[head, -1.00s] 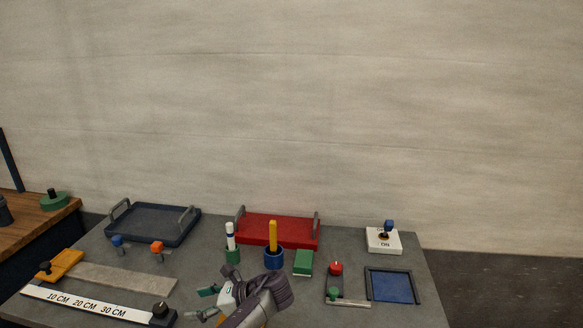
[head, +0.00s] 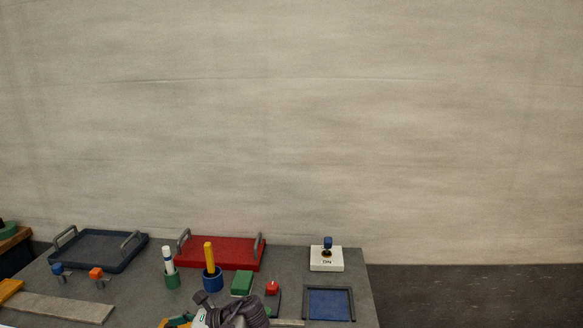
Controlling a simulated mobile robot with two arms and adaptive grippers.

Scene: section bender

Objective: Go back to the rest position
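One of my arms shows at the bottom edge of the head view, a dark wrist with a pale part, in front of the blue cup. Its fingers are cut off or hidden, so I cannot tell whether they are open, nor surely which arm it is. My other arm is out of view. The grey table (head: 145,283) carries a dark blue tray (head: 98,250), a red tray (head: 222,254), a green cup (head: 172,281) with a white marker, and a blue cup (head: 212,280) with a yellow stick. No held object is visible.
A white switch box (head: 326,259) with a blue knob reads ON. A blue framed pad (head: 329,303), a green block (head: 242,282), a red knob (head: 272,288) and a grey strip (head: 55,307) lie on the table. A wooden bench (head: 13,240) stands at far left.

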